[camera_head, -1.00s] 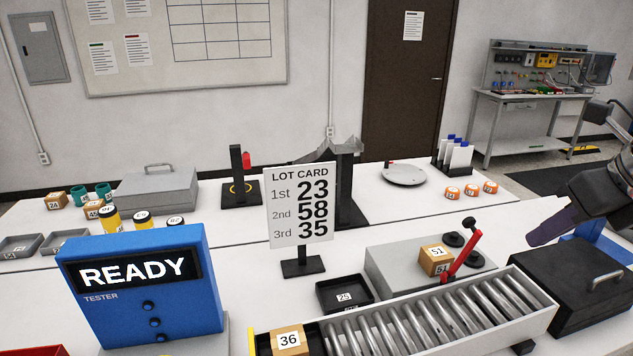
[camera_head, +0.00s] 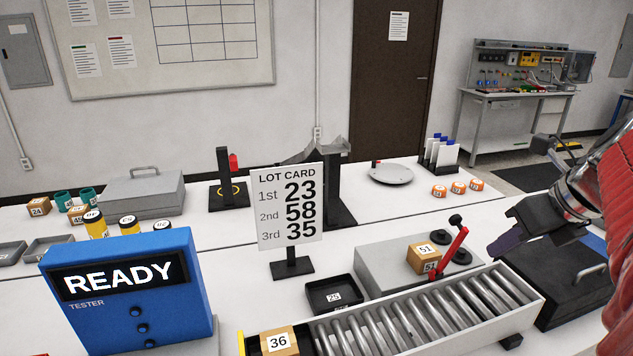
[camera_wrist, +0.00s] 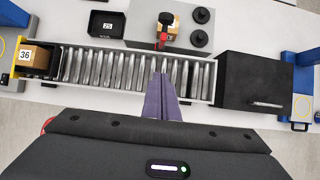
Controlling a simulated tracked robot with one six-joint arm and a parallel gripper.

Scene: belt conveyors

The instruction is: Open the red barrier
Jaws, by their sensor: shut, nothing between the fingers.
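The red barrier (camera_head: 453,253) is a red bar with a black knob, tilted up beside the far side of the roller conveyor (camera_head: 420,323). In the wrist view the red barrier (camera_wrist: 163,30) shows beyond the rollers, just ahead of my fingertips. A brown box marked 51 (camera_head: 424,257) sits on the grey housing next to the barrier. My gripper (camera_head: 497,250) is in the head view to the right of the barrier, apart from it. In the wrist view my gripper (camera_wrist: 161,80) has its purple fingers together over the rollers, with nothing between them.
A box marked 36 (camera_head: 278,341) lies at the conveyor's left end. A black tray marked 25 (camera_head: 332,294) stands behind the conveyor. A black lidded case (camera_head: 570,280) is at the right end. The lot card (camera_head: 288,205) and blue tester (camera_head: 130,290) stand to the left.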

